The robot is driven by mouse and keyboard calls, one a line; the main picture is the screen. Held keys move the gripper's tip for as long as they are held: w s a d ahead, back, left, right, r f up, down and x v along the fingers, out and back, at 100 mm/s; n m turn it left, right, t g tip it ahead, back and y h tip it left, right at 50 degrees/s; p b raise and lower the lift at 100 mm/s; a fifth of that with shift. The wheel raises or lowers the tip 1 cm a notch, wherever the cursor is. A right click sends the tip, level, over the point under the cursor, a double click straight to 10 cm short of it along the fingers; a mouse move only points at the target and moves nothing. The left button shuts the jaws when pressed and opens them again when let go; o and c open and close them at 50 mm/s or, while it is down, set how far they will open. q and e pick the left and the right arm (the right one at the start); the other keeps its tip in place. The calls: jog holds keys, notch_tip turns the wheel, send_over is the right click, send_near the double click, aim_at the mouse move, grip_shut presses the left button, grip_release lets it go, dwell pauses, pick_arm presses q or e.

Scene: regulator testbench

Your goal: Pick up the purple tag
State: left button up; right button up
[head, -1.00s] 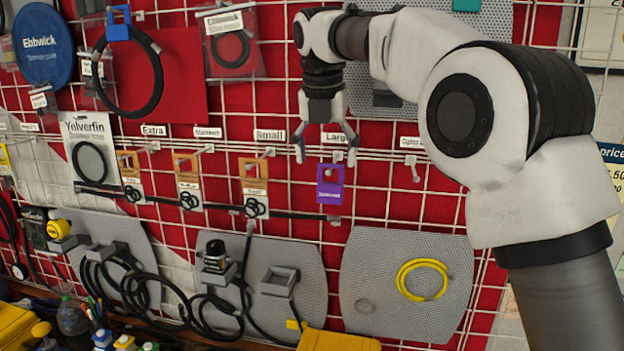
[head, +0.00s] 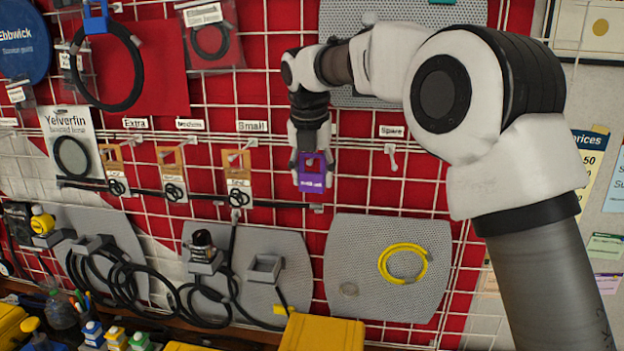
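The purple tag (head: 312,181) hangs at the wire grid wall, with a square hole near its top and a pale strip with print near its bottom. My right gripper (head: 312,174) points down over the tag, its fingers close against the tag's left and right edges. It looks shut on the tag. The gripper body hides the hook and the label above the tag. My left gripper is not in view.
Orange-brown tags (head: 237,161) hang on hooks to the left. An empty hook (head: 391,155) sits under the "Spare" label. Below are grey perforated panels, a yellow cable coil (head: 403,262) and a yellow box (head: 322,333).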

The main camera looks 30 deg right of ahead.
jog(key=shift+w, duration=0.25)
jog(key=shift+r, duration=0.25)
jog(key=shift+s+a+r+b, duration=0.15)
jog(key=shift+s+r+b, duration=0.1)
jog(key=shift+b, duration=0.4)
jog(key=s+a+b, duration=1.1)
jog(key=s+b, duration=0.2)
jog(key=b, duration=0.3)
jog(key=shift+s+r+b, duration=0.15)
jog(key=shift+s+b, duration=0.2)
